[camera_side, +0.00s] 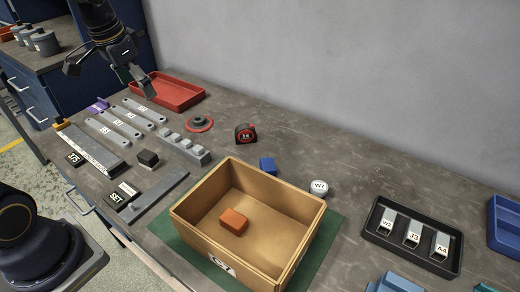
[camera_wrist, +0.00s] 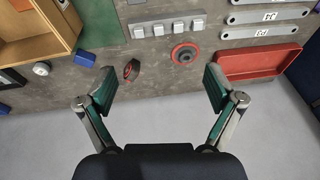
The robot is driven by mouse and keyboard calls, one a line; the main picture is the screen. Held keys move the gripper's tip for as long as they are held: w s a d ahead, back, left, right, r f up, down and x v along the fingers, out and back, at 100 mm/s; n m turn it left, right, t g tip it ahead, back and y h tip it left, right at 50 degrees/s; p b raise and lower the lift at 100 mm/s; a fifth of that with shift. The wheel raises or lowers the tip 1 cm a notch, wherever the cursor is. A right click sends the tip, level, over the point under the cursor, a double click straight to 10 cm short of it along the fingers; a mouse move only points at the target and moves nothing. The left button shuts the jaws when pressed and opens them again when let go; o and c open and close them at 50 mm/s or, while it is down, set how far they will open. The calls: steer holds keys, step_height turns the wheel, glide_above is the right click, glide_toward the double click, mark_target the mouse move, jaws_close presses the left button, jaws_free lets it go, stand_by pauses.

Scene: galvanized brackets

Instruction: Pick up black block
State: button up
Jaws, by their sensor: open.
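The black block (camera_side: 148,158) sits on the grey workbench in the side view, between the long grey bracket bars and the stepped grey piece. I cannot make it out in the wrist view. My gripper (camera_side: 110,79) is raised above the far left part of the bench, near the red tray and well apart from the block. In the wrist view my gripper (camera_wrist: 160,88) has its two green-padded fingers spread wide with nothing between them.
A cardboard box (camera_side: 190,228) holding an orange block (camera_side: 233,221) stands on a green mat. The stepped grey piece (camera_side: 184,147), a red disc (camera_side: 199,124), a tape measure (camera_side: 245,134) and a red tray (camera_side: 182,92) are nearby.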

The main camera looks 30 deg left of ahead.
steer(key=w+a+f+n+g, duration=0.1)
steer(key=a+f+g, duration=0.1)
steer(key=a+f, duration=0.4)
steer(key=n, duration=0.1)
glide_above(145, 156)
step_height(145, 156, down, 4)
steer(key=shift+g+h, duration=0.3)
steer(key=shift+h, duration=0.1)
steer(key=f, duration=1)
steer(key=shift+w+a+f, duration=0.2)
steer(key=shift+w, duration=0.1)
steer(key=f, duration=0.6)
steer(key=shift+s, duration=0.3)
steer(key=shift+r, duration=0.1)
steer(key=c, duration=1.3)
